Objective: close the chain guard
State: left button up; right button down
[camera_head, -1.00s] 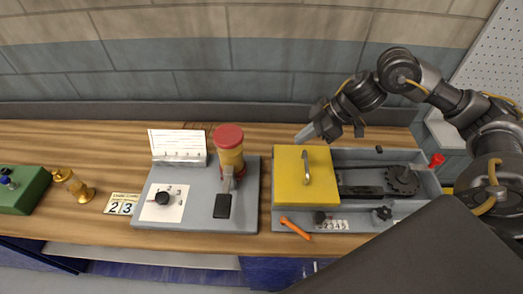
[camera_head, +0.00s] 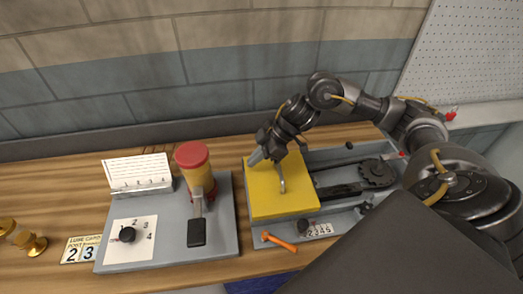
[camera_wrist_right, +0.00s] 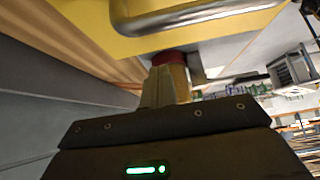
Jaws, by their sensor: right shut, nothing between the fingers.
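The chain guard is a yellow cover (camera_head: 265,203) with a metal bar handle (camera_head: 282,182). It lies over the left part of a grey tray (camera_head: 338,220). The chain (camera_head: 338,190) and dark sprocket (camera_head: 376,173) show uncovered to its right. My right gripper (camera_head: 256,158) is shut and empty at the guard's back left corner; I cannot tell if it touches. In the right wrist view, the yellow cover (camera_wrist_right: 90,18) and its handle (camera_wrist_right: 190,14) fill the top, beyond the shut fingers (camera_wrist_right: 158,88). My left gripper is not in view.
A grey panel (camera_head: 220,235) with a red-capped dispenser (camera_head: 194,165) and a numbered dial (camera_head: 128,234) stands left of the tray. An orange tool (camera_head: 280,242) lies at the tray's front. Brass pieces (camera_head: 28,240) stand far left. The wall is close behind.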

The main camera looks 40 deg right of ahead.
aim_at(246, 168)
jog(key=shift+p+x, duration=0.4)
jog(key=shift+x, duration=2.1)
jog(key=shift+d, duration=0.15)
